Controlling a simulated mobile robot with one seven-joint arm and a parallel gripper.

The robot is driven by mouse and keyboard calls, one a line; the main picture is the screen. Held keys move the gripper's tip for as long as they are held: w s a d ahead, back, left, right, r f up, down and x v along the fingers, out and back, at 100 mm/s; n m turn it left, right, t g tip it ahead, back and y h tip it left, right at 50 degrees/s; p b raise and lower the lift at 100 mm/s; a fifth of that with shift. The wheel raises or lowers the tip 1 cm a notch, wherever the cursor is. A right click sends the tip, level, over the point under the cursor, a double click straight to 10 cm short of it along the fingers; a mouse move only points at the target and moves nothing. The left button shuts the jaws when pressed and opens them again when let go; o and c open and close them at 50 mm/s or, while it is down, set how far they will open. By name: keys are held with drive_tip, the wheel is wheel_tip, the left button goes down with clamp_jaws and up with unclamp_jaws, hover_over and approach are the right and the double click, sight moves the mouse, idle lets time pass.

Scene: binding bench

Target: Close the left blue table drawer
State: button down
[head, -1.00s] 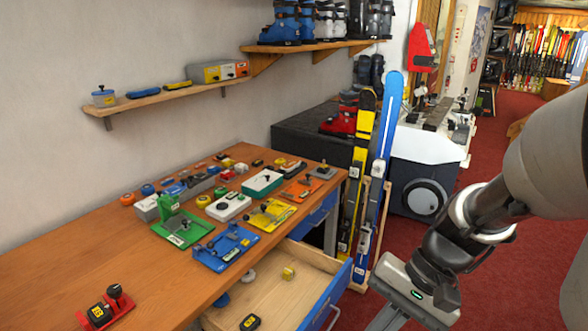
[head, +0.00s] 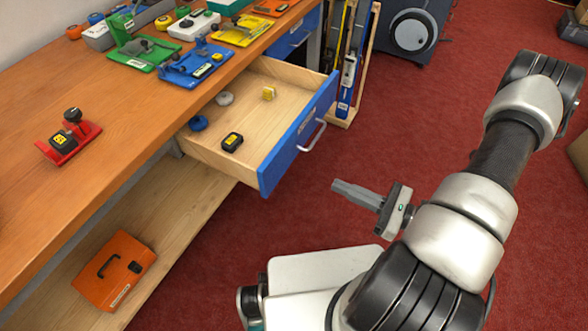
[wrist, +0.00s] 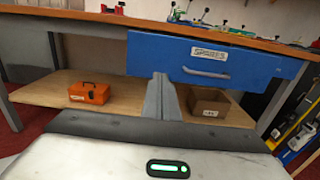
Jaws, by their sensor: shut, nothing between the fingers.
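The left blue table drawer (head: 290,148) is pulled well out from under the wooden bench top in the head view. Its blue front carries a pale handle (head: 313,136). Inside lie a blue round item, a pale round item, a black-and-yellow item and a yellow item. My gripper (head: 336,185) is shut and empty. It is in front of the drawer, apart from it, with its fingers pointing left in the head view. In the wrist view the fingers (wrist: 161,88) show below the drawer front (wrist: 215,62), whose handle (wrist: 206,73) is right of them.
The wooden bench top (head: 110,120) holds a red jig (head: 68,138), a green jig (head: 143,50) and a blue jig (head: 195,65). An orange case (head: 115,270) sits on the lower shelf. Red carpet around my gripper is clear.

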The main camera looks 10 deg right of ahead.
sight(283, 162)
drive_tip(key=b+x, duration=0.1)
drive_tip(key=x, duration=1.2)
drive_tip(key=shift+w+a+r+b, duration=0.1)
drive_tip(key=shift+w+a+b, duration=0.1)
drive_tip(key=shift+a+b, duration=0.15)
drive_tip(key=shift+w, duration=0.1)
drive_tip(key=shift+w+a, duration=0.1)
drive_tip(key=shift+a, duration=0.2)
drive_tip(key=x, duration=2.6)
drive_tip(key=shift+w+a, duration=0.2)
drive_tip(key=shift+a, duration=0.05)
drive_tip(key=shift+w, duration=0.1)
drive_tip(key=shift+a+r, duration=0.15)
drive_tip(key=shift+r, duration=0.05)
